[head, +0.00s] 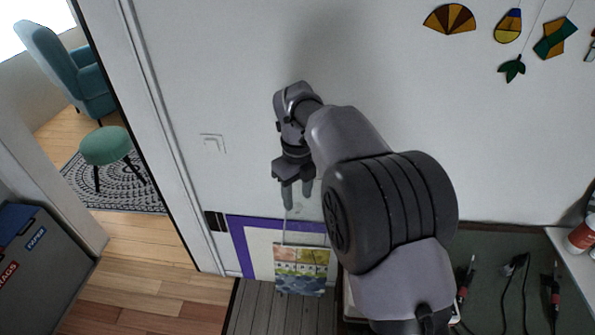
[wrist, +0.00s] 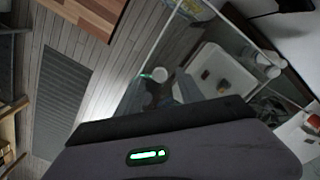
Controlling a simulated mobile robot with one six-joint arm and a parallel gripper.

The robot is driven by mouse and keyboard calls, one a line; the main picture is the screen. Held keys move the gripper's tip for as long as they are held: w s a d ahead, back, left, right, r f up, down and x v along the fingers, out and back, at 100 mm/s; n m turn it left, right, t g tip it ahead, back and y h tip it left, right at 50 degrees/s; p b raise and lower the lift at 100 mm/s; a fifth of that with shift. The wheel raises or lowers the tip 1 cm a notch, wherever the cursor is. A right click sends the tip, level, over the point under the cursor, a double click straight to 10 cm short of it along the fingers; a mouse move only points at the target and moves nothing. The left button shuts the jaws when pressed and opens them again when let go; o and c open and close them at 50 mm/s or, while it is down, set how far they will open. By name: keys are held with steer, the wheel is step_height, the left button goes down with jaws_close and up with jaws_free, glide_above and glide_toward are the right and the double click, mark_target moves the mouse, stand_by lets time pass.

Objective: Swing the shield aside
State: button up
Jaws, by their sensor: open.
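The shield looks like a clear panel with thin pale edges (wrist: 158,44) in the wrist view; the workbench shows through it. In the head view only a faint thin line below my gripper may be its edge, and my arm hides much of that area. My gripper (head: 298,199) points down in front of the white wall, its two fingers apart with nothing visible between them. In the wrist view the fingers (wrist: 160,92) reach up close to the panel's pale edge. I cannot tell whether they touch it.
A dark bench mat (head: 490,270) with corded tools lies right of my arm. A white tray (wrist: 232,57) holds small coloured pieces. A colourful calendar-like sheet (head: 303,270) is below my gripper. Stained-glass pieces (head: 508,26) hang at upper right. Wooden floor (head: 150,300) at left is clear.

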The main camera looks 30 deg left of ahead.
step_height(320, 180, up, 15)
steer(key=p, duration=0.4)
steer(key=shift+r, duration=0.15)
steer(key=s+d+f+n+t+y+b, duration=0.15)
steer(key=d+n+b, duration=0.35)
steer(key=d, duration=0.7)
steer(key=s+d+f+n+t+b, duration=0.15)
steer(key=d+n+b, duration=0.25)
steer(key=d+b, duration=0.55)
steer(key=s+d+f+n+t+b, duration=0.2)
steer(key=s+d+f+n+b, duration=0.5)
steer(key=s+d+f, duration=0.8)
steer(key=shift+s+f+n+t, duration=0.4)
steer(key=shift+s+f+n, duration=0.2)
steer(key=shift+s+n, duration=0.4)
